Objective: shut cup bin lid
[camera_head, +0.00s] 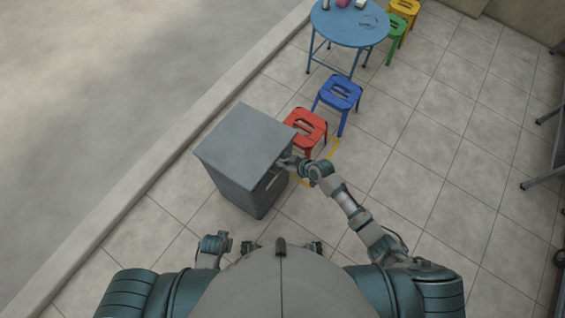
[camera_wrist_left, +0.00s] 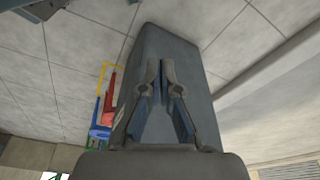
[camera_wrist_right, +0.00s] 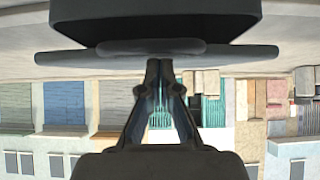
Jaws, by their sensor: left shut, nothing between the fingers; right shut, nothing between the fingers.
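The cup bin (camera_head: 245,198) is a dark grey box standing on the tiles left of the red stool. Its flat grey lid (camera_head: 243,143) lies over the top; I cannot tell whether a small gap remains under it. My right gripper (camera_head: 284,161) is shut and empty at the lid's right edge. In the right wrist view its fingertips (camera_wrist_right: 160,64) overlap the lid's edge (camera_wrist_right: 80,58); contact is unclear. My left gripper (camera_head: 226,240) is shut and empty, low in front of the bin. The left wrist view shows its fingertips (camera_wrist_left: 154,64) before the bin's side (camera_wrist_left: 175,42).
A red stool (camera_head: 306,128) stands close behind my right gripper, with a blue stool (camera_head: 339,93) and a round blue table (camera_head: 350,24) beyond. A yellow floor marking (camera_head: 331,150) shows by the red stool.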

